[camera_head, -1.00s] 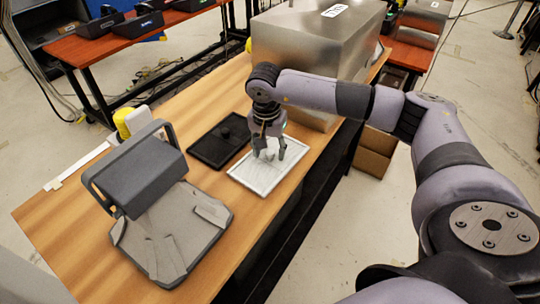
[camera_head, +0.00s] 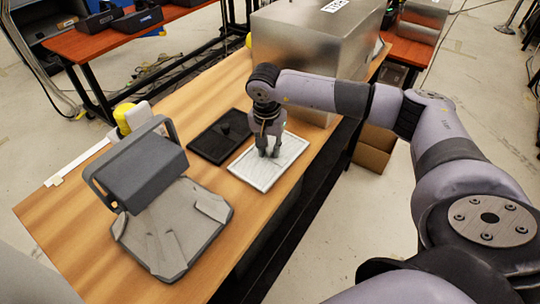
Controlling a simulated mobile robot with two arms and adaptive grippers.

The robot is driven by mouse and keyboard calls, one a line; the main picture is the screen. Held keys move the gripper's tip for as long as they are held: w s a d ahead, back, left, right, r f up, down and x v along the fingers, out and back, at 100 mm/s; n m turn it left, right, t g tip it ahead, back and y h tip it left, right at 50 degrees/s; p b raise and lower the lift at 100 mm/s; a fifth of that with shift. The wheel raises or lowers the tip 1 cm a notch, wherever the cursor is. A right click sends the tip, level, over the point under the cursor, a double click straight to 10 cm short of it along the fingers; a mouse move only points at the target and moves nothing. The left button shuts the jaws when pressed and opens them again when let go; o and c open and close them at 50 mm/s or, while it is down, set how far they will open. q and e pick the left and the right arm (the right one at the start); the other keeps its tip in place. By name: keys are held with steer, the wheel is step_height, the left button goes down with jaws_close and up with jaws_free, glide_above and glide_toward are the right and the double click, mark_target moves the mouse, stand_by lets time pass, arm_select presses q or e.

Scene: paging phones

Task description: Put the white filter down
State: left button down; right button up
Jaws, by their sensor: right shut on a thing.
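The white filter (camera_head: 252,174), a flat rectangular panel with a pale rim, lies on the wooden table beside a black filter (camera_head: 212,140). My right gripper (camera_head: 268,152) points down over the white filter, toward its back right part. Its fingers are close together, shut on the filter's middle grip, which they mostly hide. The filter looks flat on or very near the tabletop; I cannot tell if there is a gap. My left gripper is not in view.
A grey machine with an upright handle (camera_head: 165,205) stands at the table's left front. A large metal box (camera_head: 310,60) stands behind my right arm. Bare wood (camera_head: 50,205) shows at the table's left end. A red-brown table with black trays (camera_head: 137,22) is farther back.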

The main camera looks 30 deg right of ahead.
mark_target(270, 149)
steer(key=shift+r, duration=0.1)
jaws_close()
steer(key=shift+w+r, duration=0.1)
steer(key=shift+r, duration=0.35)
step_height(270, 149, up, 19)
steer(key=b, duration=0.3)
steer(key=shift+s, duration=0.2)
